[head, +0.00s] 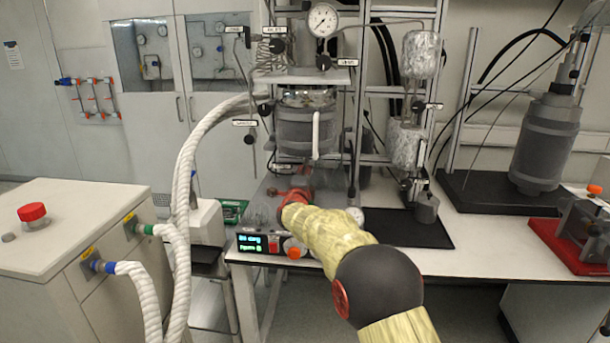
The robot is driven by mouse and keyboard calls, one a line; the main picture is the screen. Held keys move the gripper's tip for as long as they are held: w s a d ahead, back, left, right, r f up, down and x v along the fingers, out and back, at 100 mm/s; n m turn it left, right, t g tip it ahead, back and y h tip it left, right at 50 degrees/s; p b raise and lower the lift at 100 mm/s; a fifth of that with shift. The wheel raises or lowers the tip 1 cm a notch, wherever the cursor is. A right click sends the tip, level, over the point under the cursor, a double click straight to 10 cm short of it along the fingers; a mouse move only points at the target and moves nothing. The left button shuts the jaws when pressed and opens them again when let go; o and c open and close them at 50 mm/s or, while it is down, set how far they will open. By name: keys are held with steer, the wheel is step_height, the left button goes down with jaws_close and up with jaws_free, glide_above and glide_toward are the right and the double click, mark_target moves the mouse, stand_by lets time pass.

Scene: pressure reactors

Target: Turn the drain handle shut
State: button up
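The pressure reactor vessel (308,132), a dark cylinder with a metal top, hangs in a frame above the bench. A white upright bar (316,136) shows on its front. I cannot make out for sure which part is the drain handle; the area under the vessel is dark and small. My arm, in a yellowish cover, reaches from the lower right toward the bench below the vessel. My gripper (290,196) is at its far end, low and in front of the vessel. The fingers are too small and partly hidden to read, and I see nothing clearly held.
A control box (264,244) with a green display stands at the bench's front edge. Thick white hoses (186,190) run down the left. A white cabinet (60,235) with a red button is at left. A second reactor (546,145) and a red tray (566,250) are at right.

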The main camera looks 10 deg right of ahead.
steer(key=o, duration=0.4)
steer(key=shift+o, duration=0.2)
steer(key=shift+s, duration=0.1)
steer(key=v, duration=1.1)
steer(key=shift+s, duration=0.35)
steer(key=shift+a, duration=0.15)
